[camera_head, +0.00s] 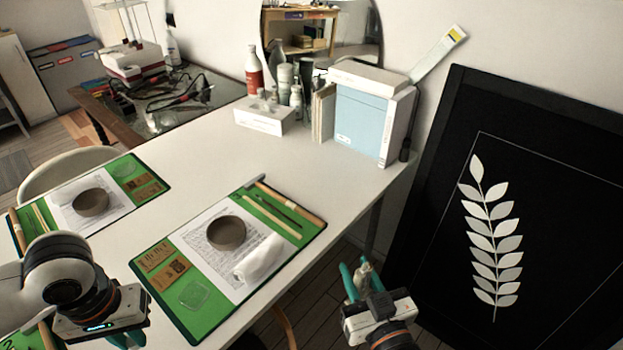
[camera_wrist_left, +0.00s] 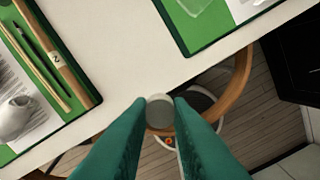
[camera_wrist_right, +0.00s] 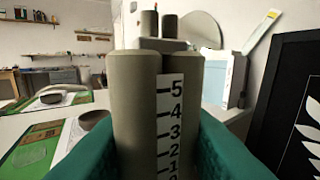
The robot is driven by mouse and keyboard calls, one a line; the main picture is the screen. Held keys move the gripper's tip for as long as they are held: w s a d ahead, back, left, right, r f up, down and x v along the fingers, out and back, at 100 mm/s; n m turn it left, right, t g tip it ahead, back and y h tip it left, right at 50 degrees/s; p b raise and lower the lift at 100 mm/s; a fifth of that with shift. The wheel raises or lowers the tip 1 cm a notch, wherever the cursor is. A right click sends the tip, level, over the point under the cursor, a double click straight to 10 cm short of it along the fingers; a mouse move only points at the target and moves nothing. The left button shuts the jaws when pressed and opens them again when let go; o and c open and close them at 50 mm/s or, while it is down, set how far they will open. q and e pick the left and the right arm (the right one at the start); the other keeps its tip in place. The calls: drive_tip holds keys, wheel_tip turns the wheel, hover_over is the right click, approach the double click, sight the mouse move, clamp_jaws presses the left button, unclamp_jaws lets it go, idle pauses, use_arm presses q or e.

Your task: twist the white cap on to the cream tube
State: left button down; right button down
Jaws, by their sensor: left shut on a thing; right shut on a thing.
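My left gripper (camera_head: 125,339) is low at the left of the head view, its teal fingertips partly hidden by its own body. In the left wrist view its fingertips (camera_wrist_left: 160,112) are shut on a small round pale disc, seen end-on, which looks like the white cap (camera_wrist_left: 160,108). My right gripper (camera_head: 354,280) is beyond the table's front edge, shut on the cream tube (camera_head: 365,268). In the right wrist view the tube (camera_wrist_right: 136,105) is upright, grey-beige and twin-barrelled, with a numbered white scale and two short stubs on top. The cap and tube are well apart.
The white table (camera_head: 300,165) carries green mats (camera_head: 165,300) with paper, brown bowls (camera_head: 226,233), sticks and a white lump (camera_head: 262,258). A tissue box (camera_head: 265,118), bottles and pale blue binders (camera_head: 362,125) stand at the back. A black framed panel (camera_head: 545,190) leans right.

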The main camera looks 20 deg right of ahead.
drive_tip(key=w+a+n+g+y, duration=0.2)
drive_tip(key=w+a+n+y, duration=0.1)
drive_tip(key=a, duration=0.4)
drive_tip(key=w+a+r+n+g+y, duration=0.1)
drive_tip(key=w+a+n+g+y, duration=0.1)
drive_tip(key=a+n+y, duration=0.3)
drive_tip(key=w+a+y, duration=0.1)
drive_tip(key=a+y, duration=0.1)
drive_tip(key=y, duration=0.1)
drive_tip(key=shift+y, duration=0.3)
use_arm(q)
drive_tip(key=w+d+r+m, duration=0.2)
drive_tip(key=d+r, duration=0.5)
drive_tip(key=d, duration=0.5)
drive_tip(key=w+d+r+m, duration=0.3)
drive_tip(key=d+r, duration=0.5)
drive_tip(key=d, duration=0.5)
drive_tip(key=shift+r, duration=0.15)
drive_tip(key=shift+f, duration=2.05)
